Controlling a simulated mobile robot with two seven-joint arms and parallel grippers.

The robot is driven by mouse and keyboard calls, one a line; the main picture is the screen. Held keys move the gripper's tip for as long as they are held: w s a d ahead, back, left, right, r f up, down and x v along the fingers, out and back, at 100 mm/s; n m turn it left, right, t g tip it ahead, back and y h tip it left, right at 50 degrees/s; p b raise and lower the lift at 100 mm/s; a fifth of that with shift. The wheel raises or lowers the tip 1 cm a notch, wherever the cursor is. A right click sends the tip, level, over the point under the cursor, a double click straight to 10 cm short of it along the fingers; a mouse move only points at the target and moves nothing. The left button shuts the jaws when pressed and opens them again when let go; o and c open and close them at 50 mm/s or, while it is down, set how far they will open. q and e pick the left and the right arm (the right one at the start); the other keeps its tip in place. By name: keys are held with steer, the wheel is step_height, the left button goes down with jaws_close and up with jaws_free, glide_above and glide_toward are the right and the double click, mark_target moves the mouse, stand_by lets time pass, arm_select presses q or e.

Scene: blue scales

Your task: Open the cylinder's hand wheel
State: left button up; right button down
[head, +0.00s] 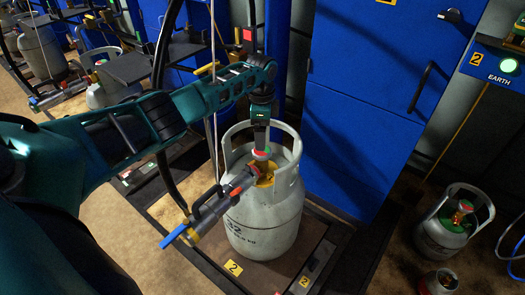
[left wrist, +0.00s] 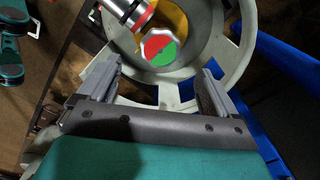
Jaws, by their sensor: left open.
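The grey gas cylinder (head: 262,222) stands upright on a scale platform, with a collar guard around its top. Its hand wheel (head: 261,153) is small, with a red and green top. The wheel also shows in the left wrist view (left wrist: 160,49), just beyond the fingers and between their lines. My left gripper (head: 261,145) points down over the wheel in the head view. In the left wrist view its two fingers (left wrist: 150,88) are apart with nothing between them. A filling connector with a blue lever (head: 174,235) is attached at the valve. My right gripper is not in view.
A blue cabinet (head: 345,150) stands close behind the cylinder. A smaller cylinder (head: 442,235) stands on the floor at the right. A black hose (head: 161,120) runs down to the connector. Other cylinders (head: 108,88) stand at the upper left.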

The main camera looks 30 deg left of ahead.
arm_select(q)
step_height(320, 180, down, 7)
steer(key=shift+r+b, duration=0.2)
steer(key=shift+b, duration=0.95)
steer(key=c, duration=1)
